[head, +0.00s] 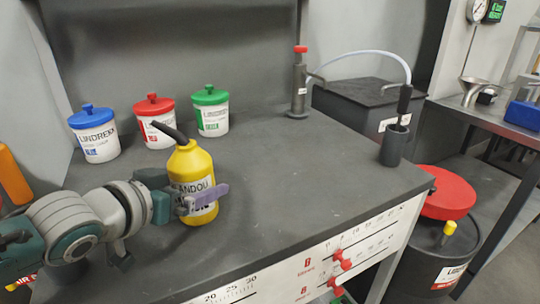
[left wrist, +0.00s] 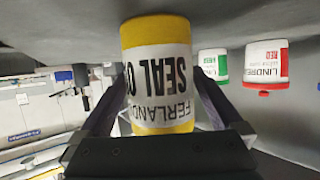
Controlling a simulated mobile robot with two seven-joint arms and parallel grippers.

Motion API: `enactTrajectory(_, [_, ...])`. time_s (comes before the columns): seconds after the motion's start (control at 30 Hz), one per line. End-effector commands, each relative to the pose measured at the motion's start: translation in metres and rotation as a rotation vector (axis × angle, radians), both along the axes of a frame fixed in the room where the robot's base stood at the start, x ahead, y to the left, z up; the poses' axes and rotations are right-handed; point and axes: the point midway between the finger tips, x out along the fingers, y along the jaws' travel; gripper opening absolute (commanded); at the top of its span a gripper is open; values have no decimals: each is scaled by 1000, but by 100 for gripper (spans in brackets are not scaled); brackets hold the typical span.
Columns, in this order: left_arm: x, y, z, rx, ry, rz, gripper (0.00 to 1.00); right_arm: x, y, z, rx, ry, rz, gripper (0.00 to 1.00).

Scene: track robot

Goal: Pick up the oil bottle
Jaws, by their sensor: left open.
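The oil bottle (head: 191,168) is yellow with a white label and a dark angled spout, and stands upright on the grey workbench. My left gripper (head: 197,199) reaches it from the left at label height. One purple finger crosses the front of the bottle, and the other is mostly hidden. In the left wrist view the bottle (left wrist: 158,60) appears upside down between the two fingers of the open left gripper (left wrist: 158,95). I cannot tell whether either finger touches it. My right gripper is not in view.
White tubs with blue (head: 96,134), red (head: 154,118) and green (head: 210,110) lids stand behind the bottle. A grey pump (head: 299,88) and a dark cup (head: 394,141) are farther right. The bench (head: 290,190) right of the bottle is clear.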

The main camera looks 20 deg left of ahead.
Motion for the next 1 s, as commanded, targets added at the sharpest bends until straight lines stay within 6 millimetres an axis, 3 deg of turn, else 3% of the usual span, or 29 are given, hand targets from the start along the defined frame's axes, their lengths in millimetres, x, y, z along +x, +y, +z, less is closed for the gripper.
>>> enactTrajectory(0.13, [0,0,0,-1,0,0,99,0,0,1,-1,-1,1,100])
enactTrajectory(1.0, [0,0,1,0,-1,-1,1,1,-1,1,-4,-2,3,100])
